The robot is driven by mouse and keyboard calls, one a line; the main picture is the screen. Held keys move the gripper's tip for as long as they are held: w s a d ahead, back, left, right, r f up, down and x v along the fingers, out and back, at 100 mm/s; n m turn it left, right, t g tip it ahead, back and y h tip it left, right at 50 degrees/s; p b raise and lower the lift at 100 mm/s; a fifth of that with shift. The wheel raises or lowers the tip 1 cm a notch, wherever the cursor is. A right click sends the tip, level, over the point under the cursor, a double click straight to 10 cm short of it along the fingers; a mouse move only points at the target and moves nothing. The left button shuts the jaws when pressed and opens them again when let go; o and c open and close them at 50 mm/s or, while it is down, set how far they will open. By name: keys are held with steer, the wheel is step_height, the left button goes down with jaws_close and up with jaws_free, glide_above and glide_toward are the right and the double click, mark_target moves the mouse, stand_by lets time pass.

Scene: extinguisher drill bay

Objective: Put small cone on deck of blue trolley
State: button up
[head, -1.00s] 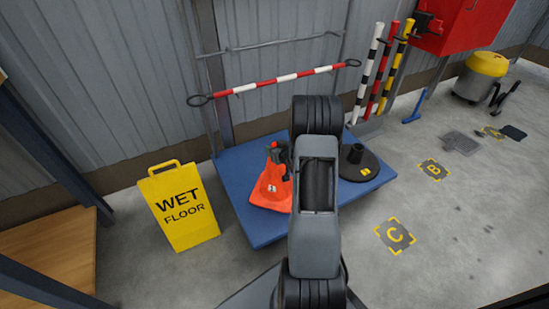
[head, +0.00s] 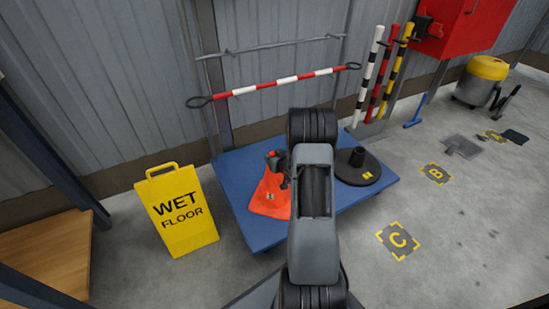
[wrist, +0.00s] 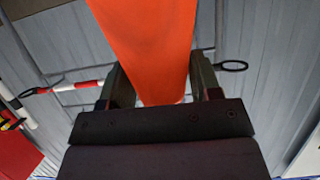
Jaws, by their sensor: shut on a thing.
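The small orange cone (head: 269,196) stands roughly upright over the left part of the blue trolley's deck (head: 240,167). Its base looks to be on or very close to the deck; I cannot tell whether it touches. My gripper (head: 277,163) is shut on the cone near its top, and my arm hides the cone's right side. In the wrist view the orange cone (wrist: 150,45) fills the space between the two fingers of my gripper (wrist: 160,85).
A black round base (head: 358,166) sits on the deck's right side. A yellow wet floor sign (head: 177,210) stands left of the trolley. A red-white bar (head: 285,80) and striped posts (head: 380,75) are behind. Open floor with marked squares (head: 398,241) lies to the right.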

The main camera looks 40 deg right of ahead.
steer(key=o, duration=1.5)
steer(key=shift+o, duration=0.2)
steer(key=p+v, duration=0.4)
steer(key=v, duration=0.7)
steer(key=w+a+r+g+h, duration=0.1)
steer(key=a+r+g, duration=0.2)
steer(key=a+r, duration=0.3)
steer(key=s+a+r+g+y, duration=0.1)
steer(key=s+a+r+g, duration=0.2)
steer(key=s+a+r, duration=0.2)
steer(key=s+a+r+n+g+y, duration=0.1)
steer(key=s+a+r+g, duration=0.3)
steer(key=s+a, duration=0.7)
steer(key=a+r, duration=0.2)
steer(key=a, duration=0.1)
steer(key=shift+a+r+n+g+y, duration=0.25)
steer(key=shift+r+n+g+y, duration=0.05)
steer(key=shift+y, duration=0.1)
